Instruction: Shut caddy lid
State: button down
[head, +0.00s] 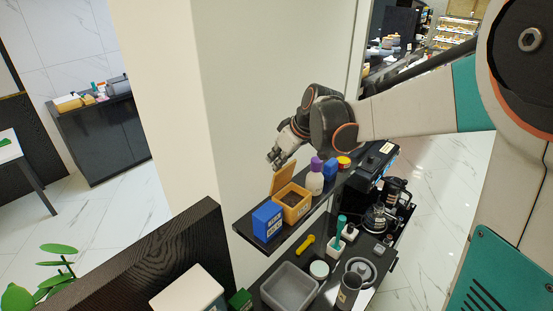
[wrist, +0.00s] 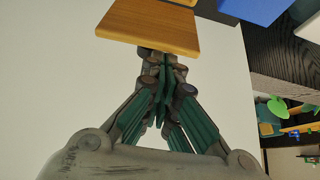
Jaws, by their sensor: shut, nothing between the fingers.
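The caddy (head: 293,203) is an orange-yellow box with a dark inside, standing on the narrow black shelf. Its lid (head: 283,176) stands up, open, at the back left side of the box. In the wrist view the lid (wrist: 148,27) is a wooden-coloured panel just beyond my fingertips. My gripper (head: 274,160) is shut and empty, just above and behind the raised lid in the head view. In the wrist view its fingers (wrist: 163,72) meet close to the lid's edge; I cannot tell whether they touch it.
A blue box (head: 267,221) stands left of the caddy. A white bottle with a purple cap (head: 315,177) stands right of it. A pale wall (head: 235,90) rises behind the shelf.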

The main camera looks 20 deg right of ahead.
jog(key=shift+s+d, duration=0.1)
jog(key=s+d+f+t+y+b, duration=0.6)
jog(key=s+t+b, duration=0.4)
jog(key=b, duration=1.3)
notch_tip(320, 180, down, 3)
jog(key=shift+d+r+y, duration=0.1)
jog(key=shift+d+y, duration=0.15)
jog(key=shift+y, duration=0.25)
